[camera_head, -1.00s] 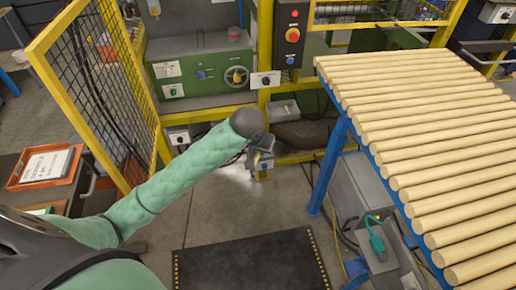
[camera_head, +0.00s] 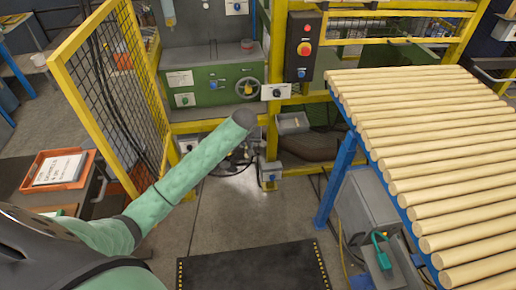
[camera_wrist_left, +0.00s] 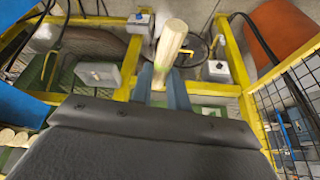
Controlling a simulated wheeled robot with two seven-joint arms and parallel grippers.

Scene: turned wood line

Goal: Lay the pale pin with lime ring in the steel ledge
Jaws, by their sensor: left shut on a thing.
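My left gripper (camera_wrist_left: 172,88) is shut on a pale wooden pin (camera_wrist_left: 172,40), which sticks out past the blue-grey fingers in the left wrist view. A grey open-topped metal tray (camera_head: 293,123) on the yellow frame, right of the arm's end, may be the steel ledge; I cannot tell for sure. The pin is apart from it. My right gripper is not in view.
A blue-framed rack of pale wooden rods (camera_head: 430,150) stands at the right. A yellow mesh guard (camera_head: 110,95) stands at the left, near my arm. The green machine panel (camera_head: 215,90) is ahead. A black mat (camera_head: 255,268) lies on clear floor.

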